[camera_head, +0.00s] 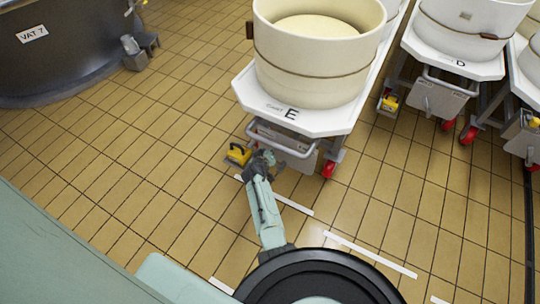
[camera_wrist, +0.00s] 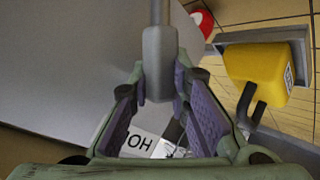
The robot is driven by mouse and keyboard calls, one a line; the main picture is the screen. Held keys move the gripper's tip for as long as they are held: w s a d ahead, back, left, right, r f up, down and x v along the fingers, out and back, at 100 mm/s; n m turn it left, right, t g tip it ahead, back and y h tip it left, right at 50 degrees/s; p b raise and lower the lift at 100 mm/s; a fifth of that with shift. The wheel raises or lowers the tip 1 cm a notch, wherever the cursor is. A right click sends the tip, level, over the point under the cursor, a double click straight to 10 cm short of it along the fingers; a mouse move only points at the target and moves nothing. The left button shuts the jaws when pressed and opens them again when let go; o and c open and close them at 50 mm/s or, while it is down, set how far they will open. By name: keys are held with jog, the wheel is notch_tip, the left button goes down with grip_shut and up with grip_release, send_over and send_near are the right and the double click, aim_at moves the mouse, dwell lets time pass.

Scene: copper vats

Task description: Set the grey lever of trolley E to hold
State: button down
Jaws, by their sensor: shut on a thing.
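Trolley E (camera_head: 315,124) stands right of centre in the head view, a white deck marked "E" with a cream vat on it. My gripper (camera_head: 266,158) is low at its near end, by the grey front panel. In the wrist view the grey lever (camera_wrist: 158,55) has a thin shaft and a thicker grip. My gripper (camera_wrist: 158,85) is shut on this grip, one purple-padded finger on each side. A white label (camera_wrist: 142,142) with the letters "HO" upside down shows between the fingers; the rest of it is hidden. In the head view my arm hides the lever.
A yellow box (camera_head: 238,155) on a bracket sits left of my gripper; it also shows in the wrist view (camera_wrist: 265,72). A red wheel (camera_head: 328,170) is at right. Trolley D (camera_head: 455,69) stands further right, a dark vat (camera_head: 60,60) at upper left. Tiled floor at left is clear.

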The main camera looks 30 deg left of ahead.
dwell(0.5)
jog(key=c, duration=1.5)
grip_release()
jog(key=shift+f, duration=0.1)
jog(key=v, duration=1.2)
jog(key=shift+a, duration=0.1)
